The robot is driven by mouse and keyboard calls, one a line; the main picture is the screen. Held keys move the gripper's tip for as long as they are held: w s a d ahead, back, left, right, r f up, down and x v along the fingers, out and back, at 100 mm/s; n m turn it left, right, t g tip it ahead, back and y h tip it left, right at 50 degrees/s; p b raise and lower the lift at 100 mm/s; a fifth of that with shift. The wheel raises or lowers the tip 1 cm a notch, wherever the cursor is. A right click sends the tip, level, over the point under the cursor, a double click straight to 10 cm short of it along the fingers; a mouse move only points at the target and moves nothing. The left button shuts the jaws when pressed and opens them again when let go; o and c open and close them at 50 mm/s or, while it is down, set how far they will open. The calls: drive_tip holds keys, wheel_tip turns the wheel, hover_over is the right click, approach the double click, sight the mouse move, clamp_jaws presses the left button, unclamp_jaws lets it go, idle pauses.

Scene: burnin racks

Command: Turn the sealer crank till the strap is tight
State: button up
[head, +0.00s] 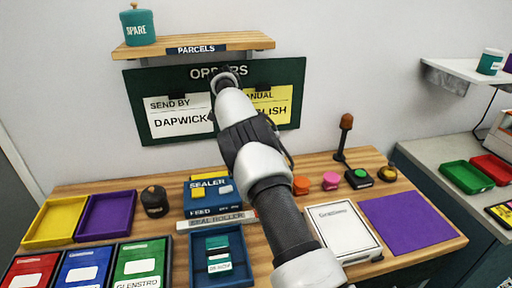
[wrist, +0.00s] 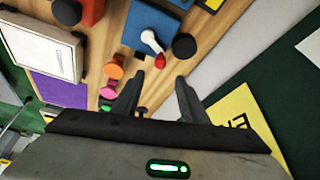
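The blue sealer box (head: 208,204) stands on the wooden counter, left of my arm in the head view. In the wrist view, what looks like the sealer (wrist: 137,26) carries a white crank arm with a red end (wrist: 152,42). No strap can be made out for certain. My gripper (wrist: 161,82) is open with nothing between its fingers, and the crank lies beyond the fingertips, apart from them. In the head view my gripper (head: 228,74) is up by the orders board, its fingers mostly hidden.
A black round pot (head: 155,201) stands left of the sealer. A blue tray (head: 246,270) lies in front, and stamps (head: 300,185) stand to the right. A white scale (head: 342,232) and purple mat (head: 412,222) lie further right. The orders board (head: 150,80) hangs behind, below a shelf (head: 255,41).

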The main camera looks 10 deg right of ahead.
drive_tip(key=shift+a+r, duration=0.15)
drive_tip(key=shift+r, duration=0.2)
drive_tip(key=s+d+r+n+t+y+p, duration=0.1)
drive_tip(key=s+d+r+n+y, duration=0.25)
drive_tip(key=n, duration=0.55)
drive_tip(key=s+d+r+n+t+y+p, duration=0.15)
drive_tip(key=d+n, duration=0.25)
drive_tip(key=n, duration=0.5)
drive_tip(key=shift+y, duration=0.3)
drive_tip(key=x, duration=1.6)
drive_tip(key=shift+w+a+f, duration=0.2)
drive_tip(key=shift+w+f, duration=0.05)
drive_tip(key=shift+w, duration=0.05)
clamp_jaws()
